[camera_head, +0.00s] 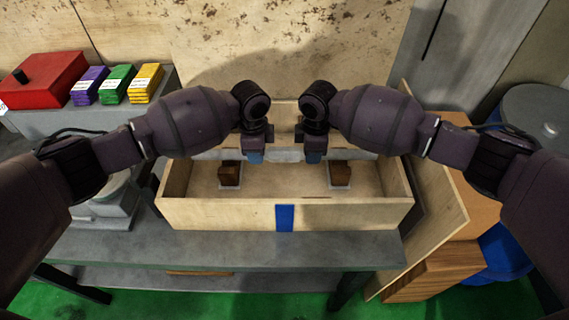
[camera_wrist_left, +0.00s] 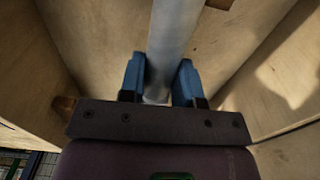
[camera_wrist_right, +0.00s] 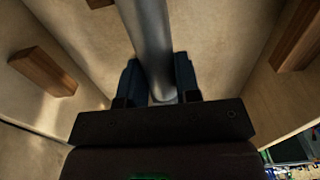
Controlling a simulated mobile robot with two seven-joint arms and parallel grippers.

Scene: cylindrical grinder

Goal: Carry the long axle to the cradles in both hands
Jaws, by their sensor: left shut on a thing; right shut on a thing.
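The long axle (camera_head: 284,155) is a grey metal bar lying crosswise over the open wooden box. My left gripper (camera_head: 255,157) and my right gripper (camera_head: 313,157) are both shut on it near its middle, close together. The left wrist view shows the axle (camera_wrist_left: 172,45) between the blue fingers (camera_wrist_left: 158,82). The right wrist view shows it (camera_wrist_right: 147,45) between the fingers (camera_wrist_right: 158,82). Two brown wooden cradles stand on white pads in the box, one at left (camera_head: 229,174) and one at right (camera_head: 340,174). The axle appears level, beyond the cradles in the head view. Its height above them is unclear.
The wooden box (camera_head: 230,214) has a blue mark (camera_head: 285,218) on its front wall and stands on a grey bench (camera_head: 220,249). A red box (camera_head: 45,80) and coloured packs (camera_head: 117,84) are at the back left. A wooden panel (camera_head: 425,190) stands close at the right.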

